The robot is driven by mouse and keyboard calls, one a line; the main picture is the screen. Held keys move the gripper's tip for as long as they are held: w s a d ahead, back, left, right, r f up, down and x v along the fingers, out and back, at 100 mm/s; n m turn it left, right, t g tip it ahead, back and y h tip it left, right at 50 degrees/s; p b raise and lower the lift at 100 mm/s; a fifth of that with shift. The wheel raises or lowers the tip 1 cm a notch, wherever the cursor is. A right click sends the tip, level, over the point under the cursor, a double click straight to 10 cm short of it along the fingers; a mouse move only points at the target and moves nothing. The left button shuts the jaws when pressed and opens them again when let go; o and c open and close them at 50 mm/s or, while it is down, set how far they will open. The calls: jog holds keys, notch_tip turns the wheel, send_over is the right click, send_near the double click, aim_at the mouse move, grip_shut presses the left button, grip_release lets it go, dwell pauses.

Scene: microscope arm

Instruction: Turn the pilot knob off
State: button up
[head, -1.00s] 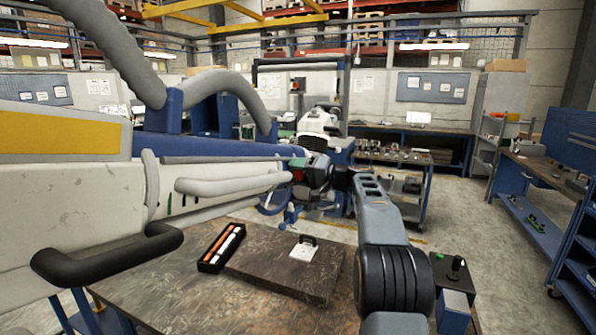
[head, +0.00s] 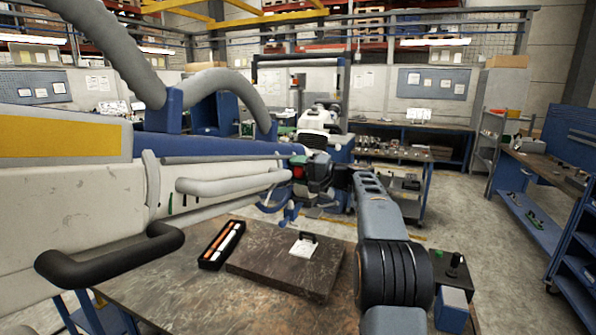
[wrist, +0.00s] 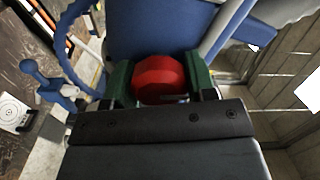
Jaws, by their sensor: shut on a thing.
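The pilot knob (wrist: 160,78) is red and faceted, and sits at the end of the blue and white machine arm (head: 215,147). In the wrist view my gripper (wrist: 160,85) has its two green-padded fingers on either side of the knob, shut on it. The knob's lower part is hidden behind the gripper's dark body. In the head view my gripper (head: 300,166) is at the machine arm's right end, with a small patch of red showing between its fingers. The knob's pointer or markings cannot be made out.
Below is a worktable (head: 190,295) with a dark stone slab (head: 285,268), a black tray (head: 222,245) of rods and a white card-like plate (head: 303,248). A blue jointed clamp (wrist: 45,85) stands left of my gripper in the wrist view. A joystick box (head: 455,268) stands at right.

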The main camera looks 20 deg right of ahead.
jog(key=o, duration=0.9)
jog(key=shift+s+d+f+b, duration=0.1)
jog(key=shift+s+d+b, duration=0.2)
jog(key=shift+s+d, duration=0.15)
jog(key=b+v, duration=0.3)
jog(key=v, duration=0.9)
jog(key=shift+s+d, duration=0.2)
jog(key=shift+s, duration=0.05)
jog(key=shift+a, duration=0.1)
